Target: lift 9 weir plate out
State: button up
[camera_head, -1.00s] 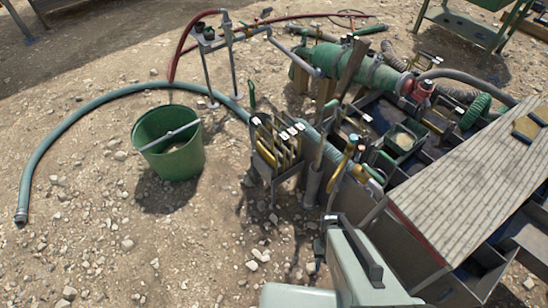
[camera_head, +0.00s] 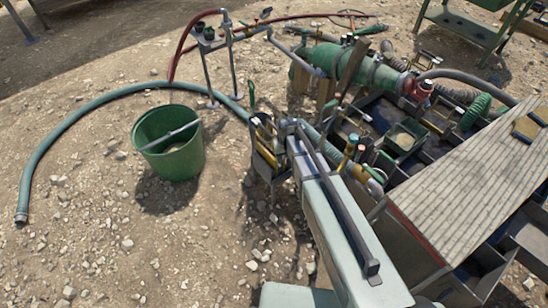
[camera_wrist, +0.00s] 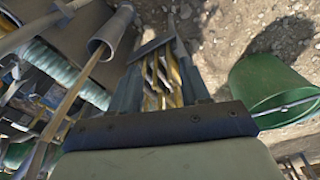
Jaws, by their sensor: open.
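The weir plates (camera_head: 262,146) are several thin yellowish plates standing upright in a dark rack (camera_head: 259,165) on legs, left of the tank. I cannot read any number, so I cannot tell which plate is 9. My gripper (camera_head: 288,127) is over the right part of the rack and hides some of the plates in the head view. In the wrist view the plates (camera_wrist: 160,76) show between the two grey fingers of my gripper (camera_wrist: 158,62). The fingers are apart. I cannot tell whether they touch a plate.
A green bucket (camera_head: 168,150) with a bar across it stands left of the rack. A pale green hose (camera_head: 75,118) curves over the stony ground. The tank (camera_head: 455,135) with green pipework (camera_head: 375,75) and a slatted board (camera_head: 470,180) lies right. Upright handles stand close beside my gripper.

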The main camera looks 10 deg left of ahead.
jog(key=w+a+r+t, duration=0.1)
jog(key=w+a+r, duration=0.25)
jog(key=w, duration=0.45)
jog(key=n+t+y, duration=0.1)
jog(key=n+t, duration=0.2)
jog(key=n, duration=0.2)
send_near(275, 126)
jog(key=x, duration=1)
jog(key=shift+s, duration=0.1)
jog(key=shift+f, duration=0.45)
jog(key=shift+f, duration=0.25)
grip_shut()
dwell(0.8)
